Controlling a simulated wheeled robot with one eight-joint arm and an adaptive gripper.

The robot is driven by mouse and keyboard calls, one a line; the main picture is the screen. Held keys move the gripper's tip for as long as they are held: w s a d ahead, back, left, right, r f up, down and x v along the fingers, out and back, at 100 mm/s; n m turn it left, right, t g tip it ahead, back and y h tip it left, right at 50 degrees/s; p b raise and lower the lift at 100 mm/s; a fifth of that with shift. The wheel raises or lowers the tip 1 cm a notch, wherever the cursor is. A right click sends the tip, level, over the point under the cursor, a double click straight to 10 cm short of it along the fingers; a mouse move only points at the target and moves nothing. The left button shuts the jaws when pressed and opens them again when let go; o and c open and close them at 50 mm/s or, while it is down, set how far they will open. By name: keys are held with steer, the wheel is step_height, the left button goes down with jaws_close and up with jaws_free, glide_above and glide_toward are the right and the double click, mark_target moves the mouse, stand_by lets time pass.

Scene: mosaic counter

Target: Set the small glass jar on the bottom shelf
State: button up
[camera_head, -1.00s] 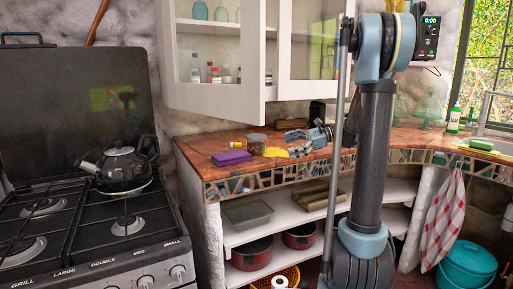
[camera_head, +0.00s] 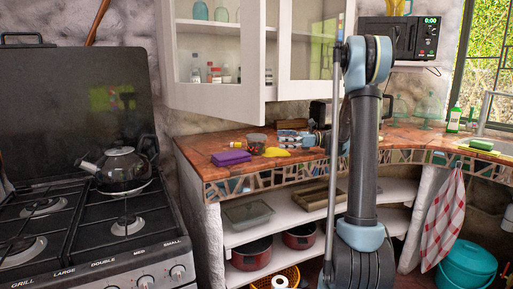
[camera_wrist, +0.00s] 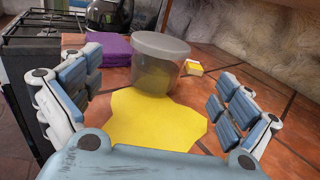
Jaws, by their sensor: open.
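The small glass jar (camera_wrist: 152,72) has a grey lid and stands upright on the counter, behind a flat yellow cloth (camera_wrist: 150,122) in the wrist view. In the head view the jar (camera_head: 257,143) is near the counter's left end. My gripper (camera_wrist: 156,76) is open, its fingers to either side of the jar in the picture and still short of it, with the cloth between. In the head view my gripper (camera_head: 292,138) is just right of the jar. The lower shelf (camera_head: 305,257) under the counter holds red pots.
A folded purple cloth (camera_head: 231,158) lies left of the jar, and a small yellow-and-white box (camera_wrist: 193,68) right of it in the wrist view. The upper shelf (camera_head: 270,228) holds a glass dish and a wooden tray. An open wall cabinet (camera_head: 216,104) hangs above the counter.

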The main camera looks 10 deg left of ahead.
mark_target(256, 138)
steer(key=a, duration=1.1)
steer(key=shift+s, duration=0.35)
steer(key=c, duration=1.5)
steer(key=shift+o, duration=0.2)
steer(key=shift+r, duration=0.1)
